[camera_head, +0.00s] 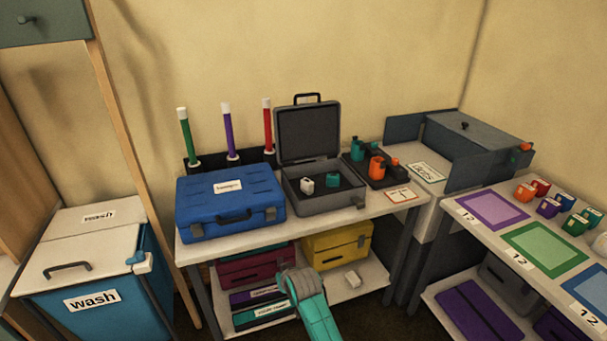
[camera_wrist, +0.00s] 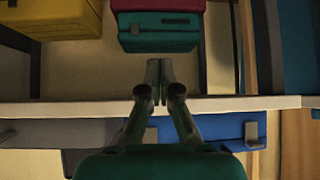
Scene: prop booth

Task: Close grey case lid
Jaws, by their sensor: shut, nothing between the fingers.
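The grey case (camera_head: 328,205) stands on the white table, with its lid (camera_head: 308,133) raised roughly upright at the back. A white piece (camera_head: 307,185) and a dark teal piece (camera_head: 333,180) are inside its base. My gripper (camera_wrist: 158,83) is shut and empty in the wrist view, its fingertips close to the table's front edge. That view looks upside down. Part of the grey case (camera_wrist: 75,132) shows there at the lower left, apart from the fingers. In the head view my arm is low in front of the table, and the fingertips cannot be made out.
A closed blue case (camera_head: 232,205) stands left of the grey case; it also shows in the wrist view (camera_wrist: 215,130). A black holder with orange and teal pieces (camera_head: 377,167) is close on the right. Three coloured sticks (camera_head: 229,130) stand behind. A yellow case (camera_head: 337,243) is on the lower shelf.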

